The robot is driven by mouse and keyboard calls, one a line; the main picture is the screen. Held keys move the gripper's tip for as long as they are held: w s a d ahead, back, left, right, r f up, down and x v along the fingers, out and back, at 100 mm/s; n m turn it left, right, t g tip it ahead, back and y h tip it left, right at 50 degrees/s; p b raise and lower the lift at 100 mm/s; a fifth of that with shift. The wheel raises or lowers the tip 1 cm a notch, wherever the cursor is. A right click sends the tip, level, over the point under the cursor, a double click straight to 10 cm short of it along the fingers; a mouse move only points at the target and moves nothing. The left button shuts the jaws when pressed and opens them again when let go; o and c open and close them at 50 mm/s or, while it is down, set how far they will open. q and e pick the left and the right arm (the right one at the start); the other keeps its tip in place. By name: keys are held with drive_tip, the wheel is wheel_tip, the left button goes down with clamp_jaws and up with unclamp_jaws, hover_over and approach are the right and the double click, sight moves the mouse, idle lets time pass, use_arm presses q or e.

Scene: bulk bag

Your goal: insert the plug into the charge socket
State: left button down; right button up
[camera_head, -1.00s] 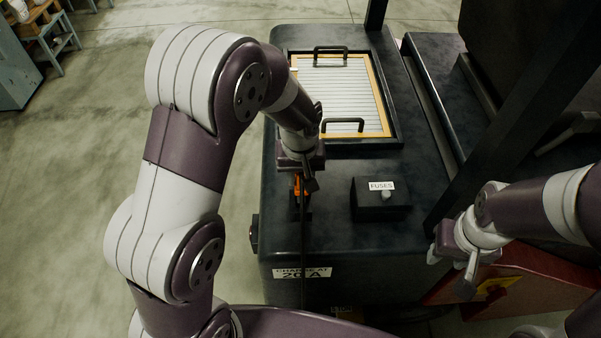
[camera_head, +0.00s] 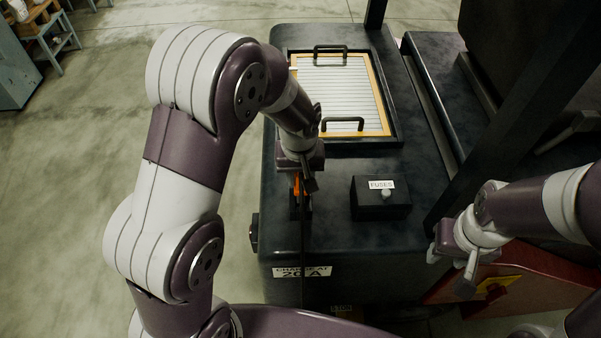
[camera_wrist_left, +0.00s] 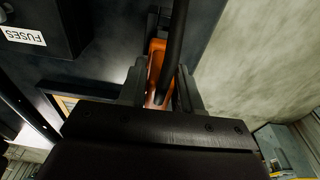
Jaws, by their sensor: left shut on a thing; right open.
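The orange plug (camera_head: 297,188) is at the left part of the black truck body's top, below my left wrist. My left gripper (camera_head: 304,180) is shut on it. In the left wrist view the plug (camera_wrist_left: 157,62) shows between the two fingers (camera_wrist_left: 160,84), with a black cable (camera_wrist_left: 177,35) running over it. A dark fitting shows at the plug's far end there, but I cannot tell whether it is the charge socket or whether the plug is in it. My right gripper (camera_head: 452,268) is open and empty at the right, above the red part.
A black box labelled FUSES (camera_head: 381,204) stands right of the plug. A framed panel with two black handles (camera_head: 342,95) lies behind it. A dark post (camera_head: 515,110) slants down on the right. A red part (camera_head: 530,283) is at lower right. Open floor (camera_head: 75,200) lies left.

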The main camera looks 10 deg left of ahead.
use_arm(q)
drive_tip(key=shift+f+b, duration=1.55)
drive_tip(key=shift+f, duration=0.75)
drive_tip(key=c, duration=0.7)
unclamp_jaws()
